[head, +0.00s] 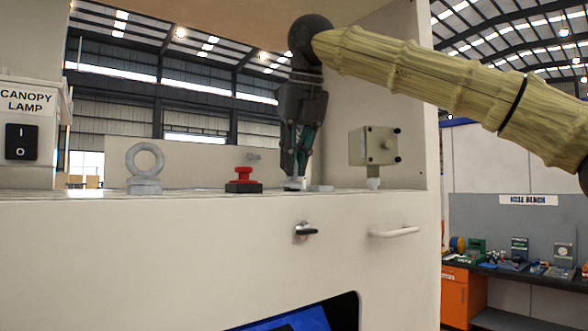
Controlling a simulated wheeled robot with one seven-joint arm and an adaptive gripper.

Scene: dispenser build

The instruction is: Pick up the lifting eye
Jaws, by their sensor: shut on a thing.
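The lifting eye (145,167), a grey metal ring on a stepped base, stands upright at the left on the top of the cream cabinet (200,240). My gripper (295,178) points down well to the right of it, at the cabinet's top surface. Its dark fingers are close together on a small pale grey part (294,184) low on that surface. What this part is, I cannot tell. My gripper is apart from the lifting eye.
A red knob on a black base (243,180) stands between the lifting eye and my gripper. A beige box (374,146) on a short post stands to the right. A handle (394,232) and a latch (305,230) stick out from the front. A canopy lamp switch (22,142) is at far left.

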